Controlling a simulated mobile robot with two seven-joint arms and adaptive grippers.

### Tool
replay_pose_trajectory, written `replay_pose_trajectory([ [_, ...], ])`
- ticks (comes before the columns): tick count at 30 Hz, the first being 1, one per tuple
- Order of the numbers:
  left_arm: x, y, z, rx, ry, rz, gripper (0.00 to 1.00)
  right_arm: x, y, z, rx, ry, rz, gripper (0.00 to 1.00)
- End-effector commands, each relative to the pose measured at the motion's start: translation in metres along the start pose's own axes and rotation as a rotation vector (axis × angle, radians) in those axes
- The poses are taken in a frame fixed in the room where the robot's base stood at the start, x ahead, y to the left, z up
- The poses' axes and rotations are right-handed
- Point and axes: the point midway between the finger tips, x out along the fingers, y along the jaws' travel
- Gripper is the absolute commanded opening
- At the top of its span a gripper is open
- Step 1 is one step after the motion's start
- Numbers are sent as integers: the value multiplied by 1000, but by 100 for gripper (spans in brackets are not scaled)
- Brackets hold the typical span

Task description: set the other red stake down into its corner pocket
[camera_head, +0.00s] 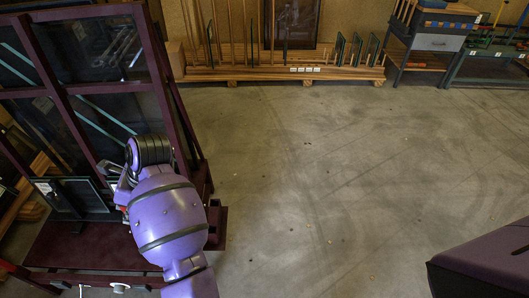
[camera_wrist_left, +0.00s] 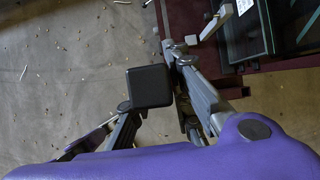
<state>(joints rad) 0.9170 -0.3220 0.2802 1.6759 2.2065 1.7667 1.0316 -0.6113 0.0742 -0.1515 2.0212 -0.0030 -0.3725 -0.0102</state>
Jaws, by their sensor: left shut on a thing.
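In the head view my left gripper (camera_head: 121,186) is mostly hidden behind my purple wrist, at the front right of the maroon glass frame (camera_head: 153,62). The frame's base (camera_head: 75,250) is low at the left. I cannot make out the corner pocket or whether the stake touches it. My right gripper is not in view.
Dark glass panes (camera_head: 95,45) stand in the frame close to my left arm. The concrete floor (camera_head: 320,180) is clear across the middle.

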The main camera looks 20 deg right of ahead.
Motion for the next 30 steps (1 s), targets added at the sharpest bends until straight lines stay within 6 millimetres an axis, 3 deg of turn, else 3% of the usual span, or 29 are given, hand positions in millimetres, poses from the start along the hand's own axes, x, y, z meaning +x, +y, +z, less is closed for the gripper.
replay_pose_trajectory([
  [4,0,-1,-1,-9,1,-2,0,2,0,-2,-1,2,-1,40],
  [19,34,0,-20,-8,0,0,0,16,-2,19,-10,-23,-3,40],
  [30,37,0,-21,-9,-1,-2,0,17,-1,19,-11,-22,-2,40],
])
